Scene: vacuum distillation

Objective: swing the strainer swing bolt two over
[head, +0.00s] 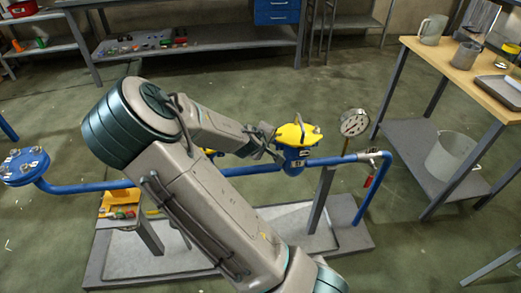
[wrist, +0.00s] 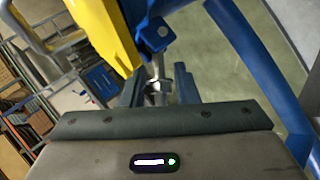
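The strainer (head: 293,158) is a blue body with a yellow lid (head: 297,134) on the blue pipe, right of centre in the head view. My gripper (head: 268,152) is at its left side. In the wrist view the yellow lid (wrist: 107,30) fills the upper left. A blue lug (wrist: 155,36) and a metal swing bolt with a nut (wrist: 157,84) show beside it. My gripper's dark fingers (wrist: 158,92) stand on either side of this bolt. I cannot tell whether they touch it, or which numbered bolt it is.
A pressure gauge (head: 354,122) stands right of the strainer. The blue pipe (head: 338,160) runs right to a red-handled valve (head: 371,170). A wooden-topped bench (head: 463,75) is at right, with a bucket (head: 450,155) on its lower shelf. Open floor lies behind the strainer.

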